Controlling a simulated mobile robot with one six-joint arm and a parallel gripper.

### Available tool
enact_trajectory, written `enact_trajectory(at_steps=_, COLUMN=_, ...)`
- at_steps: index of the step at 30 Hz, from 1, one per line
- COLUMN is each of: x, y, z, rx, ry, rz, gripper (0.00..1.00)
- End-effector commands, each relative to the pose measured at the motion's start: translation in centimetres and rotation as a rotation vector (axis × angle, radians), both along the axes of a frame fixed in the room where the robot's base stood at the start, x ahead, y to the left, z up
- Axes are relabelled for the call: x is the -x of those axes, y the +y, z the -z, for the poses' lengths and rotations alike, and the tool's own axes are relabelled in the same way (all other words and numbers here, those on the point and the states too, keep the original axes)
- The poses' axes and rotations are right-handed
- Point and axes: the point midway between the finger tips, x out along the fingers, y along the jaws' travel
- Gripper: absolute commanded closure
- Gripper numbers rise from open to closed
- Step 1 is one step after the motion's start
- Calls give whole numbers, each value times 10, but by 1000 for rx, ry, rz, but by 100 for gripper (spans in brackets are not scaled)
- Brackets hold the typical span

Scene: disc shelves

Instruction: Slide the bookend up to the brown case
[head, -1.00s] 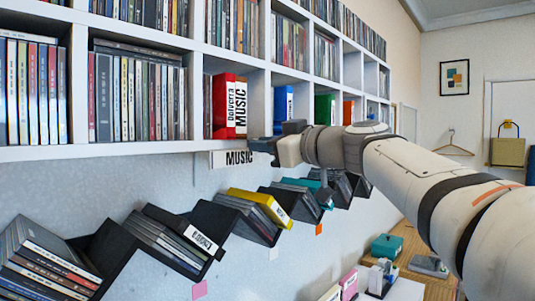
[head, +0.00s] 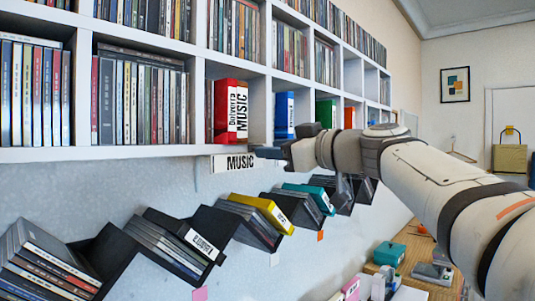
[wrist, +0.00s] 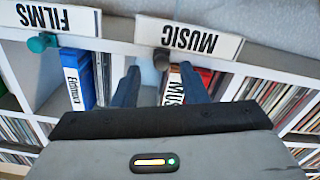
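A red block labelled MUSIC (head: 226,112) stands upright in a shelf compartment and looks like the bookend, though I cannot be sure. It also shows in the wrist view (wrist: 176,92), just beyond my fingers. Discs stand beside it (wrist: 213,82); I cannot make out which one is the brown case. My gripper (wrist: 159,70) has its two blue-grey fingers spread, with nothing held between them. In the head view my gripper (head: 270,152) is just below the shelf edge, in front of and to the right of the red block. My gripper's body hides part of the compartment in the wrist view.
The MUSIC sign (head: 239,162) hangs under the shelf edge. A dark knob (wrist: 161,58) is by it, close to my fingers. A blue block (head: 284,115) stands in the adjoining compartment. Slanted black racks (head: 235,222) with discs run below.

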Motion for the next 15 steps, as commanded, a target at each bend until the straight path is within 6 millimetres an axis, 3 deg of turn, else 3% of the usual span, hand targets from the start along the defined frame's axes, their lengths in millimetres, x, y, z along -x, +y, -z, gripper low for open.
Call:
enact_trajectory(at_steps=6, x=24, y=-28, z=2, rx=1, ry=-2, rz=4, gripper=61)
enact_trajectory(at_steps=15, x=35, y=-39, z=1, rx=1, ry=0, rz=1, gripper=61)
